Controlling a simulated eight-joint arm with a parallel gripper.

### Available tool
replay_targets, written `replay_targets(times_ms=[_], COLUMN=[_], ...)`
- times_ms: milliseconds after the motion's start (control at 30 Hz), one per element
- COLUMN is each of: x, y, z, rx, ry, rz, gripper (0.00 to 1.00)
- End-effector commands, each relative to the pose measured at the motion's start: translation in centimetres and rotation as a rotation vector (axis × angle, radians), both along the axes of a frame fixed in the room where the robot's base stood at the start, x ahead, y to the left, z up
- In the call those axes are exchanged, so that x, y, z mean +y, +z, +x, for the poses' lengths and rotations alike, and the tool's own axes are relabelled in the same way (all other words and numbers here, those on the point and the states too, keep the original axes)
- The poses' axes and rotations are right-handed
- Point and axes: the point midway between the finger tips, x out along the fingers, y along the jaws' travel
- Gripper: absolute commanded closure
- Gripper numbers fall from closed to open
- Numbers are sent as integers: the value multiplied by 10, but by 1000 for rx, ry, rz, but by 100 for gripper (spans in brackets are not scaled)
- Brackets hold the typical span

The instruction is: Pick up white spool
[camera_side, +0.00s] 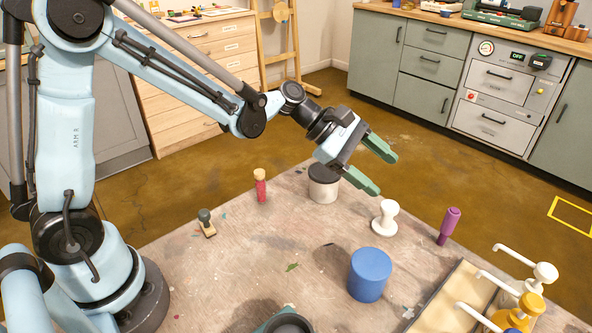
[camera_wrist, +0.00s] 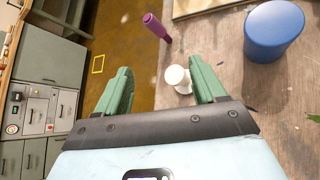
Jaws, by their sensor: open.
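The white spool (camera_side: 384,217) stands upright on the table, right of centre in the side view. In the wrist view the white spool (camera_wrist: 177,78) shows between the two green fingers, nearer the right one. My gripper (camera_side: 377,170) is open and empty, above the table and up and to the left of the spool in the side view. Its fingers are spread wide in the wrist view (camera_wrist: 162,84). The spool appears apart from both fingers.
A purple marker-like thing (camera_side: 449,226) stands right of the spool, and a blue cylinder (camera_side: 369,275) stands in front. A dark-lidded white jar (camera_side: 323,188) is behind left. Pump bottles (camera_side: 531,305) stand at right in a tray (camera_side: 447,300). A red bottle (camera_side: 260,190) and stamp (camera_side: 207,226) are left.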

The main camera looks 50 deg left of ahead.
Motion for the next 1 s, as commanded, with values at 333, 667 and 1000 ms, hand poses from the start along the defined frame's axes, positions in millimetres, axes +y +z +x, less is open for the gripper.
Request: replay_targets(times_ms=[333, 667, 1000], x=[-24, -25, -25], y=[-21, -52, -75], z=[25, 26, 26], rx=[287, 305, 303], ry=[114, 120, 120], rz=[-338, -356, -355], gripper=[30, 30, 30])
